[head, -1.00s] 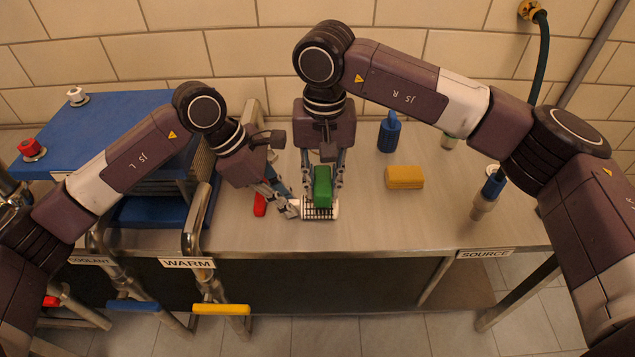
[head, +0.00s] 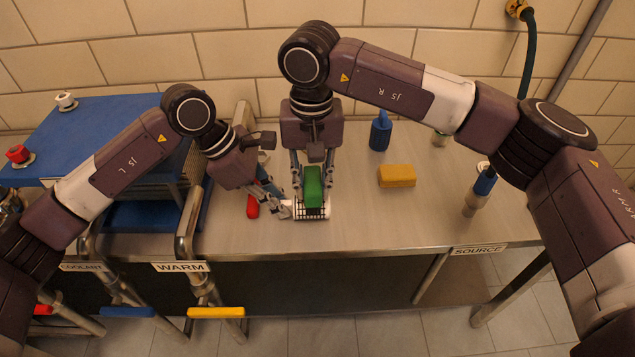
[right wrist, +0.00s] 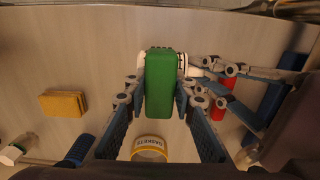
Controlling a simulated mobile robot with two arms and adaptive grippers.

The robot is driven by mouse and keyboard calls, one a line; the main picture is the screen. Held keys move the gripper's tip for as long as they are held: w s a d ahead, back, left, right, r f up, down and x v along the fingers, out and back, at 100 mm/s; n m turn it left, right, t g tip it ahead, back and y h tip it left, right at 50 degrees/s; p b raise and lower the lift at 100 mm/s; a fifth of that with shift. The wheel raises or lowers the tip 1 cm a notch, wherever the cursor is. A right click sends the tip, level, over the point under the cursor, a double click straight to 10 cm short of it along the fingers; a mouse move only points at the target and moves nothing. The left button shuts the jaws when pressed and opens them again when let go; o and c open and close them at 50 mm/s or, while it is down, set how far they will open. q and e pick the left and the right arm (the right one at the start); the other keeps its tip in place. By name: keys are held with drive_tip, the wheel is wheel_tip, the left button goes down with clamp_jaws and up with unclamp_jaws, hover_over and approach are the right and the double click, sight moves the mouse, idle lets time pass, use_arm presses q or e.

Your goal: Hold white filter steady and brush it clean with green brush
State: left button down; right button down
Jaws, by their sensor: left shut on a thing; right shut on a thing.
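The white filter (head: 311,213) with a dark grid lies on the metal table near its front edge. My left gripper (head: 288,210) is shut on the filter's left end. The green brush (head: 313,186) is upright over the filter, its lower end at the filter's grid; it hides part of the filter. My right gripper (head: 312,190) is shut on the brush from above. In the right wrist view the green brush (right wrist: 160,85) sits between the fingers, and the white filter's ends (right wrist: 141,62) show behind it. Whether the bristles touch the grid is hidden.
A yellow sponge (head: 397,176) and a blue bottle-like object (head: 380,131) stand right of my grippers. A red object (head: 252,206) lies left of the filter. A roll labelled GASKETS (right wrist: 149,148) shows in the right wrist view. The table's right front is clear.

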drive_tip(key=shift+a+f, duration=0.1)
drive_tip(key=shift+a, duration=0.85)
use_arm(q)
drive_tip(key=shift+s+d, duration=0.1)
drive_tip(key=shift+d, duration=0.05)
use_arm(e)
drive_tip(key=shift+s+d, duration=0.1)
drive_tip(key=shift+d, duration=0.35)
drive_tip(key=shift+d+r, duration=0.2)
drive_tip(key=shift+d, duration=1.5)
wheel_tip(320, 180, up, 7)
